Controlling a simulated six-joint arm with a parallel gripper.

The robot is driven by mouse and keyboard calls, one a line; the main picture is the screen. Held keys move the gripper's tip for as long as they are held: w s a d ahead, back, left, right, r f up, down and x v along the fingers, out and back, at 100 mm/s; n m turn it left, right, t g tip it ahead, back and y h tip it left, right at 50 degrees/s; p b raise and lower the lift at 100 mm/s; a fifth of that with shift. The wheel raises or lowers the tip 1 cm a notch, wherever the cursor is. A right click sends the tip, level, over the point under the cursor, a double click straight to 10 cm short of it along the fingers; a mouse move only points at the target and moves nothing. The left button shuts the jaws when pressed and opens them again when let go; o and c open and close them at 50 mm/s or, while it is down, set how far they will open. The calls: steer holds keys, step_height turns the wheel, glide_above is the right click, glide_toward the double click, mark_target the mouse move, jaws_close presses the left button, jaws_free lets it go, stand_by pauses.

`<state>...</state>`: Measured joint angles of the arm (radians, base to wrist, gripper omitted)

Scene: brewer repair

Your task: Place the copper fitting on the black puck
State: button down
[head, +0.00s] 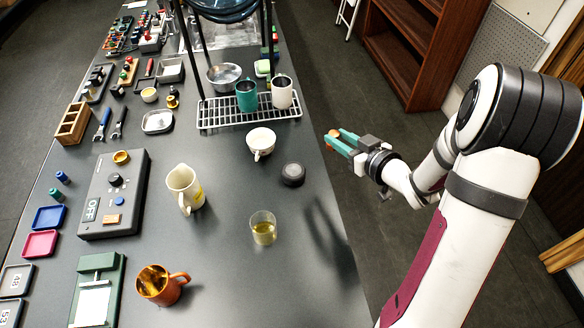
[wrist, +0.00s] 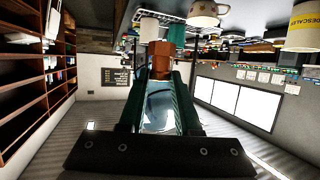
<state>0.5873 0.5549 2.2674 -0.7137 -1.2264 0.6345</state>
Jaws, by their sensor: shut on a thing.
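The copper fitting (head: 333,132) is small and orange-brown, held at the fingertips of my gripper (head: 338,139). In the wrist view, the copper fitting (wrist: 160,60) sits between the two green fingers of my gripper (wrist: 161,78). My gripper is shut on it, out past the right edge of the table and to the upper right of the black puck. I cannot pick out the puck in the wrist view.
A white cup (head: 261,142) stands left of and behind the puck, and a glass of yellowish liquid (head: 263,229) stands in front. A wire rack (head: 220,118) holds a teal mug (head: 246,97) and a white mug (head: 282,92). The table's front right is clear.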

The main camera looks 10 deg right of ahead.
steer(key=w+a+f, duration=0.1)
steer(key=a+f, duration=0.3)
steer(key=a, duration=0.1)
steer(key=w+a+f, duration=0.1)
steer(key=a+f, duration=0.1)
steer(key=a, duration=0.1)
steer(key=shift+w+a+f, duration=0.2)
steer(key=shift+w+f, duration=0.05)
steer(key=shift+w, duration=0.05)
glide_above(298, 176)
steer(key=shift+f, duration=2.15)
steer(key=shift+f, duration=0.1)
steer(key=c, duration=0.6)
jaws_free()
